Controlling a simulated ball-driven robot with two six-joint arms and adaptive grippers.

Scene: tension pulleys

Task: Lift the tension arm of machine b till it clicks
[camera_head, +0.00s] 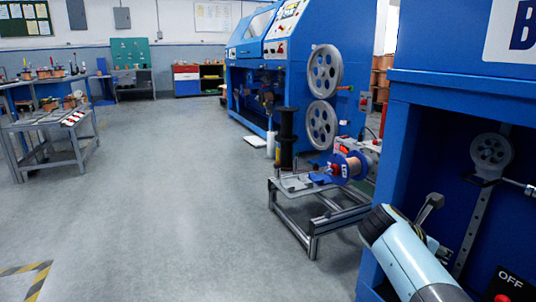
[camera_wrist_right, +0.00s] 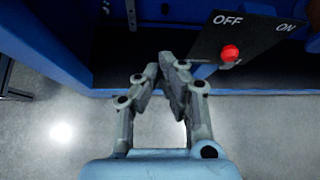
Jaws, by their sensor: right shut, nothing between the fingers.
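Machine b (camera_head: 440,90) is the blue cabinet at the right of the head view, with part of a letter B on a white sign. In its dark recess a grey pulley (camera_head: 491,152) sits near a slotted upright bar (camera_head: 474,230). A metal rod (camera_head: 515,184) runs off to the right beside the pulley; I cannot tell whether it is the tension arm. My right gripper (camera_head: 432,203) is in front of the recess, left of the bar and lower than the pulley. In the wrist view its fingers (camera_wrist_right: 168,62) are together and empty. My left gripper is out of view.
A dark OFF/ON panel (camera_wrist_right: 240,38) with a red knob (camera_wrist_right: 230,53) is close to the right gripper's fingers.

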